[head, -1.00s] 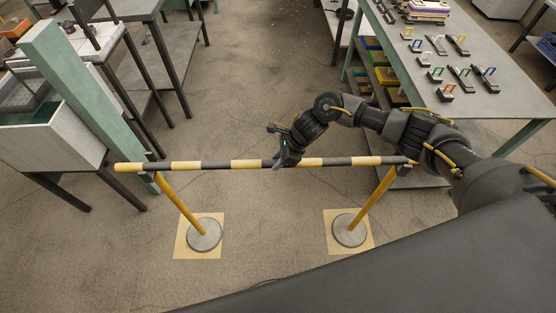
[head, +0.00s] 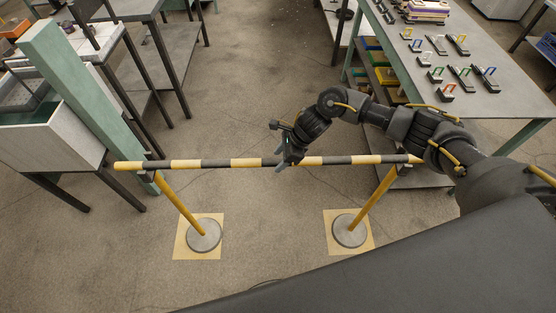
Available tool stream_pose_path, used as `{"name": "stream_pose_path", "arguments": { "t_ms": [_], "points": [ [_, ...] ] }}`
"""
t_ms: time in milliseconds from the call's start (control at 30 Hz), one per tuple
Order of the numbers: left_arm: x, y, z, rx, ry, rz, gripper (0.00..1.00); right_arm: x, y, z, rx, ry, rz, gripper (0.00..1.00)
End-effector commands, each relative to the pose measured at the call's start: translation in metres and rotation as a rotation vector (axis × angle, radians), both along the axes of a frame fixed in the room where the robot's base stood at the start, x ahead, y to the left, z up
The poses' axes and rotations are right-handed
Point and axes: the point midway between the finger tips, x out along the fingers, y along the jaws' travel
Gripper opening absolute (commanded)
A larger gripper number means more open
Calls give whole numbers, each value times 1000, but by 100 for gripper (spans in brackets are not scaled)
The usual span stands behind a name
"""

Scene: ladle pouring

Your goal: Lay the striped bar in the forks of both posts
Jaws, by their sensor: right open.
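The yellow-and-black striped bar (head: 245,162) lies roughly level across the tops of both posts. The left yellow post (head: 180,203) has its dark fork under the bar near the bar's left end. The right yellow post (head: 372,203) meets the bar near its right end. The bar appears to rest in both forks, though the fork details are small. My right gripper (head: 283,164) is open at the middle of the bar, its fingers beside or around it; contact cannot be told. My left gripper is out of view.
Each post stands on a round grey base (head: 204,235) over a tan floor square (head: 183,247). A green beam (head: 75,85) and a white box (head: 50,145) stand near the bar's left end. A table with padlocks (head: 480,60) is at right. The floor between the posts is clear.

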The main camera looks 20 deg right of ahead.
Motion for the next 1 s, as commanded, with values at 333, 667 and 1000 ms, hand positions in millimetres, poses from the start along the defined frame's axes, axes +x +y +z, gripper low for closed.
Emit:
{"name": "stream_pose_path", "arguments": {
  "t_ms": [333,667,1000],
  "points": [
    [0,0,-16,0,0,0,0,-7,-32,59,0,-5,1,52],
    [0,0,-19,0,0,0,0,-11,-42,81,1,-1,1,52],
    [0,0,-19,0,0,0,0,-13,-33,77,21,3,-28,52]
  ]
}}
